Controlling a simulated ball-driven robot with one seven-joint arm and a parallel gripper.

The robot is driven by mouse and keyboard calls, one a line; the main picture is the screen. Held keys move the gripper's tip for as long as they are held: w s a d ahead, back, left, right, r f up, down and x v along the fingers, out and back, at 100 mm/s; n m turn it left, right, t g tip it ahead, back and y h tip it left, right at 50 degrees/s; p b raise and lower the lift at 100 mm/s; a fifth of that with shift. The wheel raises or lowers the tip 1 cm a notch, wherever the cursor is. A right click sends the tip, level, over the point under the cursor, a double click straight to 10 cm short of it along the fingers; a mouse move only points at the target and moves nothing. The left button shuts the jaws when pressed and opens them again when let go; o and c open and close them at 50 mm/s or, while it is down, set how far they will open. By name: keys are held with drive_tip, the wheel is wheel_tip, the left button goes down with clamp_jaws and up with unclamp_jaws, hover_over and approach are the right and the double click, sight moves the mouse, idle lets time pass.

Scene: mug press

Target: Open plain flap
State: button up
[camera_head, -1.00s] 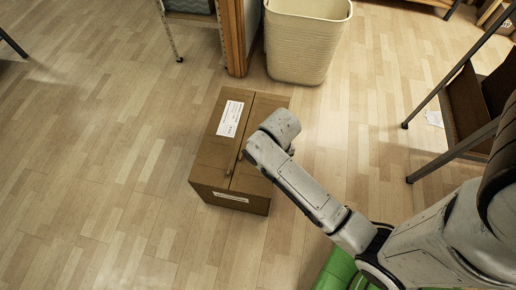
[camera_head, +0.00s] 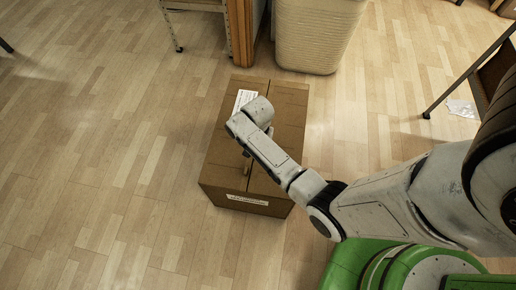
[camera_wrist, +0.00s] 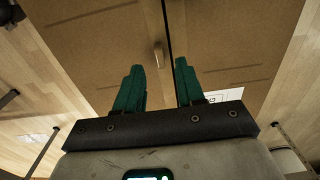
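A brown cardboard box (camera_head: 225,165) stands on the floor, its two top flaps meeting at a dark seam. The plain flap (camera_head: 290,112) is on the right in the head view and on the left in the wrist view (camera_wrist: 95,45). The labelled flap (camera_head: 222,135) is on the other side, with a white label (camera_head: 243,98). Both flaps look closed. A small tan tab (camera_wrist: 158,56) sits on the plain flap beside the seam. My gripper (camera_wrist: 159,64) is open above the box; its green fingers appear either side of the tab, which looks ungripped. My arm hides part of the top.
A cream bin (camera_head: 318,35) and a wooden cabinet (camera_head: 241,35) stand behind the box. A metal-legged stand (camera_head: 470,75) is at the right, with a crumpled white scrap (camera_head: 462,108) near it. The floor left of the box is clear.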

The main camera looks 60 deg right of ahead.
drive_tip(key=shift+f+b, duration=0.65)
drive_tip(key=shift+f, duration=1.75)
clamp_jaws()
